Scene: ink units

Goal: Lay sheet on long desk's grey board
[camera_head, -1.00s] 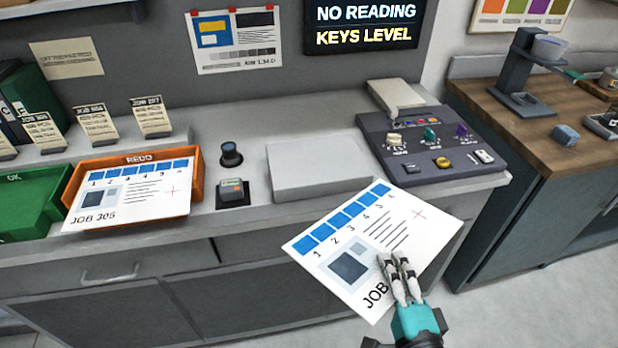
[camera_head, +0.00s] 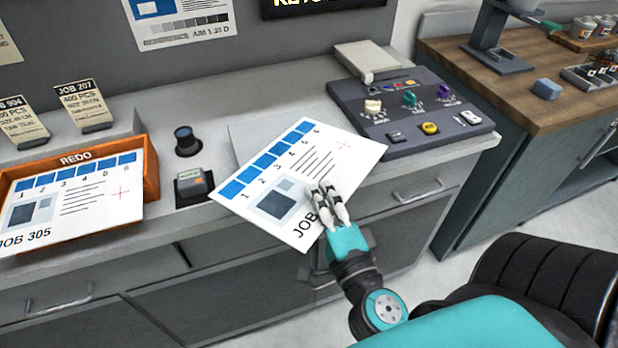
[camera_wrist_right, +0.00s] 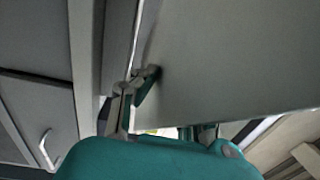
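A white printed sheet (camera_head: 300,175) with a row of blue squares and a partly covered JOB label is held by my right gripper (camera_head: 326,192). The gripper is shut on its near edge, and one finger covers part of the label. The sheet is over the front of the long desk, overlapping the grey board (camera_head: 248,136) in the picture. Only the board's back and left part shows. I cannot tell whether the sheet touches it. In the right wrist view the sheet's shaded underside (camera_wrist_right: 230,60) fills much of the picture. My left gripper is not in view.
The control console (camera_head: 410,105) stands right of the board. A dark round knob (camera_head: 186,140) and a small device (camera_head: 192,184) are left of it. The orange REDO tray (camera_head: 150,165) holds a JOB 305 sheet (camera_head: 75,200). A wood-topped counter (camera_head: 530,100) is at the right.

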